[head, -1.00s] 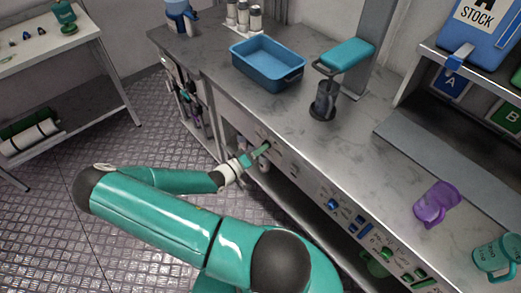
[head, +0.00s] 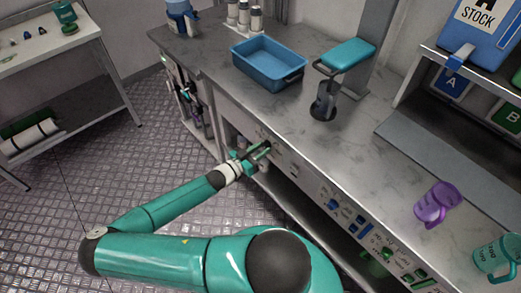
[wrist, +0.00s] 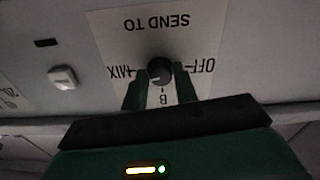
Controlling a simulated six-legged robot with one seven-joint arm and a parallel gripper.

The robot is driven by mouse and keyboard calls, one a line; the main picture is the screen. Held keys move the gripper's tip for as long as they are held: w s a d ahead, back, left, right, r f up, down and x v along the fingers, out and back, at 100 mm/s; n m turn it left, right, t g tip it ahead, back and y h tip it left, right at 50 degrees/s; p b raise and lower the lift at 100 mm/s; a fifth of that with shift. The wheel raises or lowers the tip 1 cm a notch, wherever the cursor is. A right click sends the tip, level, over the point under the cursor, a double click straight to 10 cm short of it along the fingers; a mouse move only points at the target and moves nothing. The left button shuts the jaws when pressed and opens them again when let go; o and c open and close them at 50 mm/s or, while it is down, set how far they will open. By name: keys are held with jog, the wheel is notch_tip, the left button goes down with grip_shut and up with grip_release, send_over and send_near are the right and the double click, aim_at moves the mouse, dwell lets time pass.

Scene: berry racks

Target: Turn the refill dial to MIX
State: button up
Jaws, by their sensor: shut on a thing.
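A dark round dial (wrist: 160,70) sits on a white label plate (wrist: 175,22) in the wrist view. The plate reads SEND TO, OFF, MIX and B, upside down. MIX is left of the dial, OFF is right, and B is below. My gripper (wrist: 160,82) has its two green fingers on either side of the dial and is shut on it. A small pale mark shows at the dial's lower left; its exact pointing is hard to tell. In the head view my gripper (head: 264,150) reaches the bench's front panel, and the dial is hidden there.
A white switch (wrist: 63,78) is left of the label plate. In the head view, a blue bin (head: 268,65), a teal-topped press (head: 345,57) and a purple mug (head: 436,204) stand on the bench. More controls (head: 348,215) line the panel to the right.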

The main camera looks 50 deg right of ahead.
jog(key=shift+w+m, duration=0.1)
jog(key=shift+m, duration=0.6)
jog(key=o, duration=1)
jog(key=shift+c, duration=0.2)
jog(key=v, duration=1.3)
jog(key=shift+a, duration=0.35)
